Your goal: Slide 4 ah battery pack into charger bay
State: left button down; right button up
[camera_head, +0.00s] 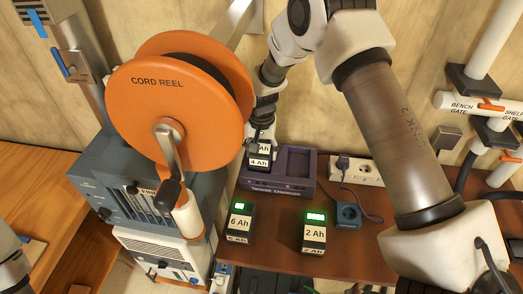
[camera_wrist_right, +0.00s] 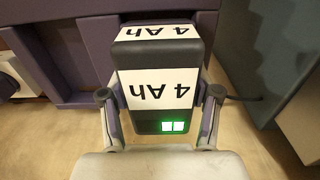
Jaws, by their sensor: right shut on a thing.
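My right gripper (camera_head: 262,138) is shut on the 4 Ah battery pack (camera_head: 259,160), a dark block with white labels. In the right wrist view the pack (camera_wrist_right: 156,85) sits between the two fingers (camera_wrist_right: 160,108), with two green lights showing. The purple charger (camera_head: 270,187) stands at the back of the bench. The pack is over the charger's left part in the head view; its right bay (camera_head: 296,161) looks empty. The charger (camera_wrist_right: 75,60) also shows behind the pack in the wrist view. I cannot tell whether the pack touches the bay. My left gripper is not in view.
A 6 Ah pack (camera_head: 239,222) and a 2 Ah pack (camera_head: 315,231) stand on the brown bench (camera_head: 275,222) before the charger. A large orange cord reel (camera_head: 165,95) stands close left of my right gripper. A teal device (camera_head: 348,215) and a power strip (camera_head: 357,171) are right.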

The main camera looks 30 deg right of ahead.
aim_at(262, 145)
jog(key=shift+f, duration=0.1)
jog(key=o, duration=1.3)
jog(key=shift+r+p, duration=2.35)
jog(key=shift+r, duration=0.65)
